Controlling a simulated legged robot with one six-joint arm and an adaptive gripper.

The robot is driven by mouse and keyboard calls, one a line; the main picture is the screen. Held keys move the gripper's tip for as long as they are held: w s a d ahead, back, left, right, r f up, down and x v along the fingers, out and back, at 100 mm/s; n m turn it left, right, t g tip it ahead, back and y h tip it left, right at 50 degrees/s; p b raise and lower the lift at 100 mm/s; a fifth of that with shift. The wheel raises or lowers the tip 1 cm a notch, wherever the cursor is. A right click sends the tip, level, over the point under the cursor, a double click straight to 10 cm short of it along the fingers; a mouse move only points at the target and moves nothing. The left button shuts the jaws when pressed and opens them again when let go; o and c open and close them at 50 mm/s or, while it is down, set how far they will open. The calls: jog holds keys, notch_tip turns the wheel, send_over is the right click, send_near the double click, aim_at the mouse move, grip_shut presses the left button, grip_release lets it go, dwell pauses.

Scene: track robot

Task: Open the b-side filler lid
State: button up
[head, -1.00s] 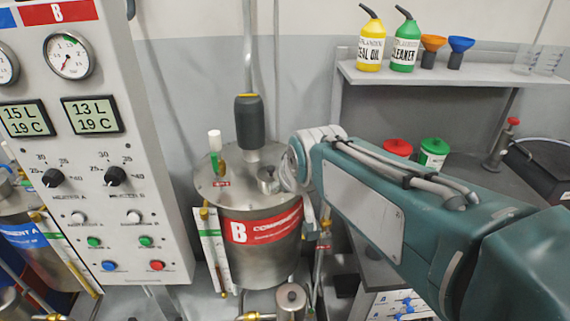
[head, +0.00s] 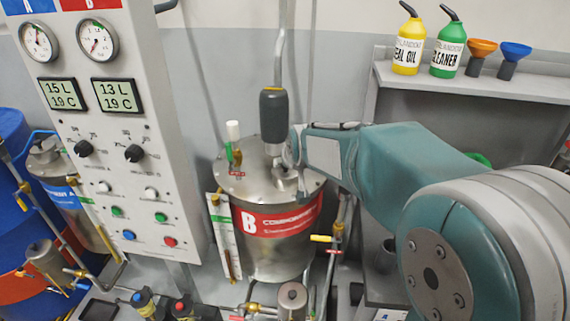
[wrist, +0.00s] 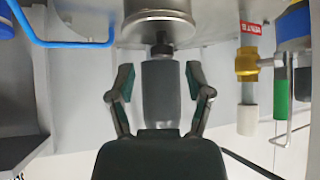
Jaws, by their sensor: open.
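The B tank (head: 270,240) is a steel drum with a red "B" band. Its b-side filler lid (head: 284,170) is a small steel cap on the tank top, right of the dark motor, and it looks closed. My gripper (head: 290,157) is just above and beside the lid, partly hidden by its own wrist. In the wrist view, which looks upside down, the lid (wrist: 157,28) and its dark knob sit just beyond the fingertips. My gripper (wrist: 160,85) is open, with a finger on each side and no visible contact. A grey cylinder, apparently the motor (wrist: 160,100), shows between the fingers.
The motor (head: 274,115) stands close left of my gripper. A white-topped green vent fitting (head: 233,142) stands farther left on the tank. The control panel (head: 115,160) is at left. A shelf (head: 480,88) with bottles and funnels is at right.

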jog(key=shift+w+d+f, duration=0.25)
jog(key=shift+w+f, duration=0.65)
jog(key=shift+f, duration=0.05)
jog(key=shift+w+a+f, duration=0.15)
jog(key=shift+w+f, duration=0.05)
jog(key=shift+w, duration=0.05)
jog(key=shift+w+a+f, duration=0.1)
jog(key=shift+a+f, duration=0.1)
jog(key=shift+a, duration=0.65)
jog(key=shift+d, duration=0.55)
grip_shut()
jog(key=shift+a, duration=0.25)
